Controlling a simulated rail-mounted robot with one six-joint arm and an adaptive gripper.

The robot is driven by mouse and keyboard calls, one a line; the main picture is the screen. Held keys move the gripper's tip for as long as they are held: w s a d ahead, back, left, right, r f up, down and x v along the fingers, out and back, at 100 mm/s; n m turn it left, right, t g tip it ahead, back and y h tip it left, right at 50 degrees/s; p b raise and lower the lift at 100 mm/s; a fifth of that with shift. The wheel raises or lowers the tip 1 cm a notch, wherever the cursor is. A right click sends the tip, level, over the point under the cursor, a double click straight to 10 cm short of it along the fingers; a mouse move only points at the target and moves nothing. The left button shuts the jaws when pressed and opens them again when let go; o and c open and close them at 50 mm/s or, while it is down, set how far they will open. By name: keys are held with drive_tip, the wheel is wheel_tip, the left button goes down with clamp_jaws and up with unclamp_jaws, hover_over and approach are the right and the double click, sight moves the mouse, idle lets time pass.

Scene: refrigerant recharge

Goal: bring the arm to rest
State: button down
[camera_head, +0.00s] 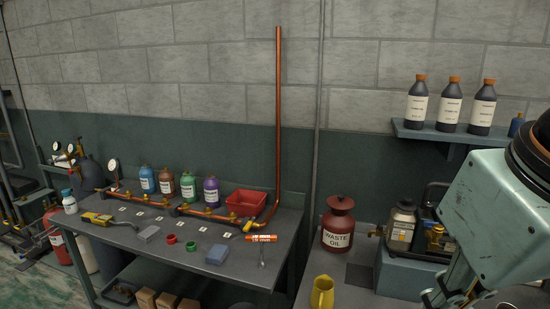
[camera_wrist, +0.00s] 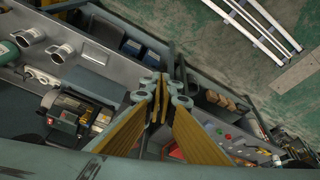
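My gripper (camera_wrist: 158,98) shows in the middle of the wrist view. Its two narrow fingertips lie close together, with nothing visible between them, so it looks shut and empty. It hangs above the gap between a grey work surface and the floor, with no visible contact with anything. In the head view my teal arm link fills the right edge, and the fingertips cannot be made out there.
A grey workbench (camera_head: 143,238) carries several bottles, a red bin (camera_head: 246,202) and copper pipe (camera_head: 278,110). To its right stand a waste oil can (camera_head: 338,226), a yellow jug (camera_head: 322,292) and a pump (camera_head: 434,238). A shelf (camera_head: 455,134) holds dark bottles.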

drive_tip(key=shift+s+a+f+m, duration=0.1)
drive_tip(key=shift+s+f+m, duration=0.15)
drive_tip(key=shift+s+f, duration=0.3)
drive_tip(key=shift+s+a+f+m, duration=0.1)
drive_tip(key=shift+s+f+m, duration=0.2)
drive_tip(key=shift+s, duration=0.4)
drive_tip(key=c, duration=2.4)
unclamp_jaws()
drive_tip(key=shift+w, duration=0.1)
